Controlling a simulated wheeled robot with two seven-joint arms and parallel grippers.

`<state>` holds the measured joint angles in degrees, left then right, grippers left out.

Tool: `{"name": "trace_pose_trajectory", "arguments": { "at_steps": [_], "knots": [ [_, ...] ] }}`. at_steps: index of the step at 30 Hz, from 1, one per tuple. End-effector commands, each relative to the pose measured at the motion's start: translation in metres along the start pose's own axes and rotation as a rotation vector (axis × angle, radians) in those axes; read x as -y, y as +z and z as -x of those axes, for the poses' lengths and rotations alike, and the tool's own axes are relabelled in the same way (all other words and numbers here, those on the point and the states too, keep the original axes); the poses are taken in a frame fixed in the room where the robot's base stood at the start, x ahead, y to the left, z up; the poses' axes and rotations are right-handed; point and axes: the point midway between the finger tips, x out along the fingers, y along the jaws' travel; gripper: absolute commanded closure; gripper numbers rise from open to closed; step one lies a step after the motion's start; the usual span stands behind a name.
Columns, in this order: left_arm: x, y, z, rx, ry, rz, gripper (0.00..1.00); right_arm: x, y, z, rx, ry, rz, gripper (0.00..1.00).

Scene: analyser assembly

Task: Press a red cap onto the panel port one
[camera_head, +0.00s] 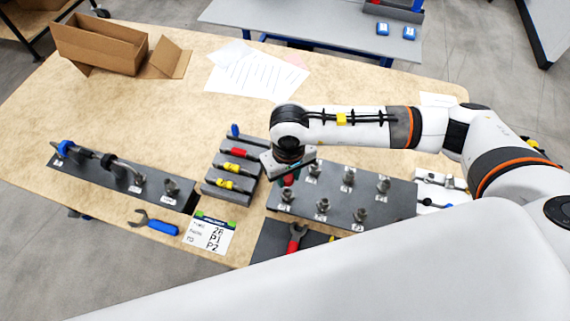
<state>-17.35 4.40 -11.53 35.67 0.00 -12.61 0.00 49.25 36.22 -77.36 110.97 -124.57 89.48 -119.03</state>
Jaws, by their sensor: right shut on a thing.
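A dark grey panel (340,191) with several metal ports and small white labels lies on the table right of centre. My right gripper (287,173) reaches in from the right, over the left end of the panel. It is shut on a red cap (288,181), which shows just below the fingers. The cap is directly above or at the front-left port (287,196); I cannot tell whether they touch. The label at that port is too small to read. The other panel ports look bare. My left gripper is not in view.
A stepped grey rack (222,192) holds blue, red and yellow pieces. A long grey block (120,184) carries fittings and a hose. A blue wrench (153,222), a printed card (209,233), a red-handled tool (297,238) and a cardboard box (100,45) lie around.

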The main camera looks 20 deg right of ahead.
Motion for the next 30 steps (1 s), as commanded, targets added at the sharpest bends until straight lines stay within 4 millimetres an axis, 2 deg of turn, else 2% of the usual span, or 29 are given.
{"name": "trace_pose_trajectory", "arguments": {
  "at_steps": [19,24,30],
  "knots": [
    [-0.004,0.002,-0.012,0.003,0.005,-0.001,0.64,0.001,0.0,-0.038,-0.001,-0.001,-0.002,0.9],
    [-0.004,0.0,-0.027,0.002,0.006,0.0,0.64,0.001,0.001,-0.049,0.001,-0.001,-0.002,0.9],
    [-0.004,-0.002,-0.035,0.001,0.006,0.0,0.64,0.001,0.001,-0.055,0.001,-0.001,-0.002,0.9]
  ]
}}
